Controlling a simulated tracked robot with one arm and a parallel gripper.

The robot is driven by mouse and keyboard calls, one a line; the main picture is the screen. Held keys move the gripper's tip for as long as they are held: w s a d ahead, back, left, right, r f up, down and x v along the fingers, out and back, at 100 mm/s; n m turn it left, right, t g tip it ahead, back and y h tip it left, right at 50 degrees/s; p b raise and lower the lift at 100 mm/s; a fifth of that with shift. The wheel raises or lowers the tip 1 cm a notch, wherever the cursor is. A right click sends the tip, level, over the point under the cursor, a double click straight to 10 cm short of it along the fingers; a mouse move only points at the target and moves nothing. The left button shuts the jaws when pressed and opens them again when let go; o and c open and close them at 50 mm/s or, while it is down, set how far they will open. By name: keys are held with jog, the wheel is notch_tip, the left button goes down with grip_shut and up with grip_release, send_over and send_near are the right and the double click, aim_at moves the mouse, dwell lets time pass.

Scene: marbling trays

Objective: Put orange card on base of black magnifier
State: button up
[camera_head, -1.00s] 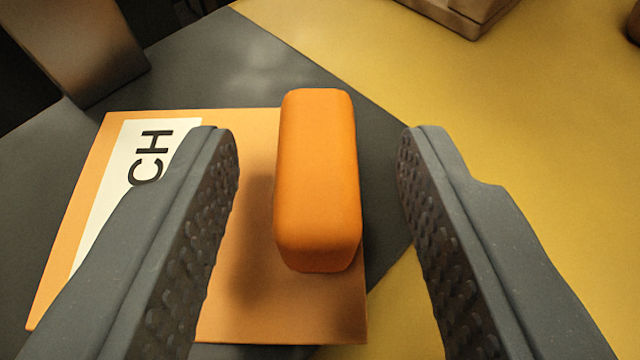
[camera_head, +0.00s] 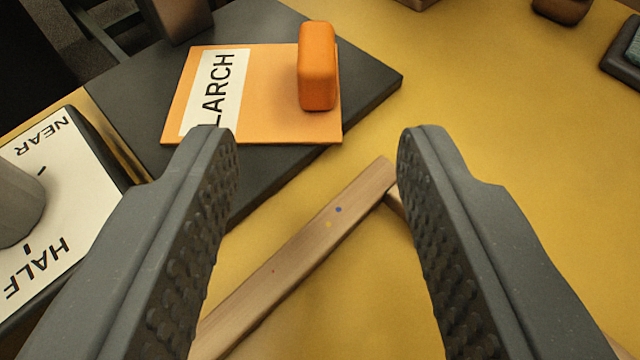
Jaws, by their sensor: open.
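The orange card (camera_head: 271,112) lies flat on a dark grey slab (camera_head: 364,94), which looks like the base of the black magnifier. The card has a white label reading "LARCH" and an upright orange block (camera_head: 317,65) as a grip near its right edge. My gripper (camera_head: 318,142) is open and empty. Its fingers are nearer the camera, with the card and its block beyond the fingertips. A dark upright part (camera_head: 178,15) rises from the slab's far left and is cut off by the top edge.
A dial plate (camera_head: 62,190) marked "NEAR" and "HALF" with a grey knob stands at left. A wooden strip (camera_head: 300,255) lies on the yellow table (camera_head: 500,180) below the fingers. A dark-rimmed object (camera_head: 625,60) is at far right. The table's right side is mostly clear.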

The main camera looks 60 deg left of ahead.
jog(key=shift+s+d, duration=0.15)
jog(key=shift+d, duration=0.1)
jog(key=w+d+r+m+t+h, duration=0.2)
jog(key=w+d+r+t+h, duration=0.25)
jog(key=w+d+r, duration=0.6)
jog(key=w+d+r+m+t+h, duration=0.15)
jog(key=d+r, duration=0.25)
jog(key=r, duration=0.4)
jog(key=w+d+r+m+h, duration=0.1)
jog(key=d+r+h, duration=0.2)
jog(key=d+r, duration=0.35)
jog(key=s+d+r+m+t+h, duration=0.15)
jog(key=s+r, duration=0.25)
jog(key=r, duration=0.7)
jog(key=s+d+r+m+h, duration=0.1)
jog(key=s+d+r+m, duration=0.25)
jog(key=r, duration=0.75)
jog(key=s+a+r+m, duration=0.1)
jog(key=s+r+m, duration=0.1)
jog(key=s+r, duration=1)
jog(key=shift+a+r+t, duration=0.3)
jog(key=shift+a+t, duration=0.05)
